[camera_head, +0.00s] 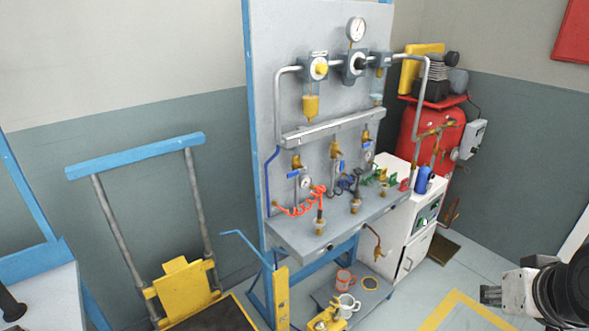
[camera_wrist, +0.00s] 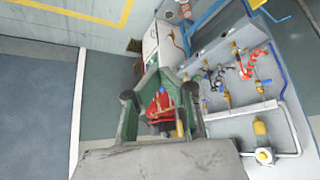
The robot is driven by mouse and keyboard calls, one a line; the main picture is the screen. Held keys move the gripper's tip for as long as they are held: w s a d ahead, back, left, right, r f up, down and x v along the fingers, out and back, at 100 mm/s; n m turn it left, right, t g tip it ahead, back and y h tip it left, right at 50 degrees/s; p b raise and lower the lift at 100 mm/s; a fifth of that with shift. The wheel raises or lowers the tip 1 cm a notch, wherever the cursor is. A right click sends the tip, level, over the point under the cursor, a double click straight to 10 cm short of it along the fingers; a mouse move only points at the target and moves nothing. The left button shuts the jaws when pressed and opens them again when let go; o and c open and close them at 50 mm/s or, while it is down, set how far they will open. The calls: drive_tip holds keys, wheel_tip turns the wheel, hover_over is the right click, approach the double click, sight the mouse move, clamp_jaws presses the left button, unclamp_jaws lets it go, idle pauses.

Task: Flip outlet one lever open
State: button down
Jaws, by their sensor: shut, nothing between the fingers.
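The upright grey panel (camera_head: 318,110) carries three brass outlet valves under a pipe manifold. Each has a small blue lever: left (camera_head: 293,174), middle (camera_head: 342,164), right (camera_head: 367,144). No legible mark tells which is outlet one, and the lever angles are too small to read surely. A red coiled hose (camera_head: 298,206) hangs below the left outlet. My gripper (camera_head: 490,294) is at the lower right in the head view, well apart from the panel. It is shut and empty. In the wrist view my gripper (camera_wrist: 160,92) shows in front, with the panel (camera_wrist: 232,45) at its right, tilted.
A shelf (camera_head: 340,222) with hoses juts from the panel. A white cabinet (camera_head: 418,212) and red tank (camera_head: 432,130) stand right of it. A yellow and blue hand cart (camera_head: 185,290) stands at left. Mugs (camera_head: 346,305) sit low in front. Floor between gripper and bench looks clear.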

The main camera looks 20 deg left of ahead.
drive_tip(key=w+a+r+n+y+p, duration=0.1)
drive_tip(key=w+a+r+n+y, duration=0.2)
drive_tip(key=w+a, duration=0.7)
drive_tip(key=w+a+r+n+y, duration=0.1)
drive_tip(key=w+a+r+n, duration=0.1)
drive_tip(key=w+a+r, duration=0.75)
drive_tip(key=w+a+f+n+g+y, duration=0.1)
drive_tip(key=w+a+f, duration=0.3)
drive_tip(key=w+a, duration=0.5)
drive_tip(key=w+a+f+n+g+y+p, duration=0.1)
drive_tip(key=w+a+f+n, duration=0.3)
drive_tip(key=w+a, duration=0.5)
drive_tip(key=a+f+y, duration=0.1)
drive_tip(key=a, duration=0.3)
drive_tip(key=shift+a+n, duration=0.3)
